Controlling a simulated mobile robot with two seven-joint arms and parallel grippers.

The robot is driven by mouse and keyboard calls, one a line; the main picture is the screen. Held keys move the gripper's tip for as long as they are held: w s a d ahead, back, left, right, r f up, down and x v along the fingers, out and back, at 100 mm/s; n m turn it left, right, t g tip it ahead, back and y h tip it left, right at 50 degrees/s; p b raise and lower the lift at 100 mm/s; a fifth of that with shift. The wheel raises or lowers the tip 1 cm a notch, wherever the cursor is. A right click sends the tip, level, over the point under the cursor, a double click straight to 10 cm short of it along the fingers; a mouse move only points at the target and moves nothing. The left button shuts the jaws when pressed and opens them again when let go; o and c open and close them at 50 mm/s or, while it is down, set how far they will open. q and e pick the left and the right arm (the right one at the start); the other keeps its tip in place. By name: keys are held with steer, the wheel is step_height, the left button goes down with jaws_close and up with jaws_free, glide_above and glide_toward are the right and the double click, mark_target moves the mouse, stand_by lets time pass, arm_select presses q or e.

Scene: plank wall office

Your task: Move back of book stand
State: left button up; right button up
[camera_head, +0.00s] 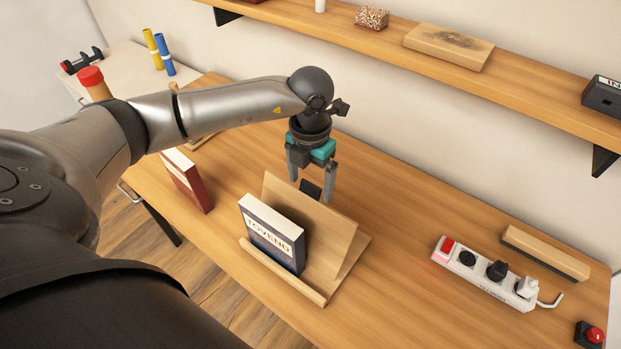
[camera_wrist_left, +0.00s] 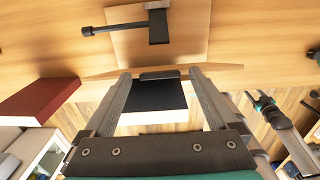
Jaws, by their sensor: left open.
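The wooden book stand (camera_head: 345,262) stands on the table in the head view, its back panel leaning up. A black tab (camera_head: 311,190) sits at the panel's top edge. A dark blue book (camera_head: 272,236) rests upright against the front. My left gripper (camera_head: 312,192) is open, fingers pointing down on either side of the tab; contact is unclear. In the left wrist view the tab (camera_wrist_left: 160,74) shows between the fingertips of this gripper (camera_wrist_left: 158,76). A black hinge piece with a rod (camera_wrist_left: 157,26) is on the wood behind. My right gripper (camera_wrist_left: 264,104) seems to show small at the right.
A red book (camera_head: 187,181) stands left of the stand. A white power strip (camera_head: 485,274), a wooden block (camera_head: 545,253) and a red button (camera_head: 591,333) are at the right. A wall shelf (camera_head: 400,49) runs above the back. The table between stand and strip is clear.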

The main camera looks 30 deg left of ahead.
arm_select(q)
jaws_close()
stand_by(0.7)
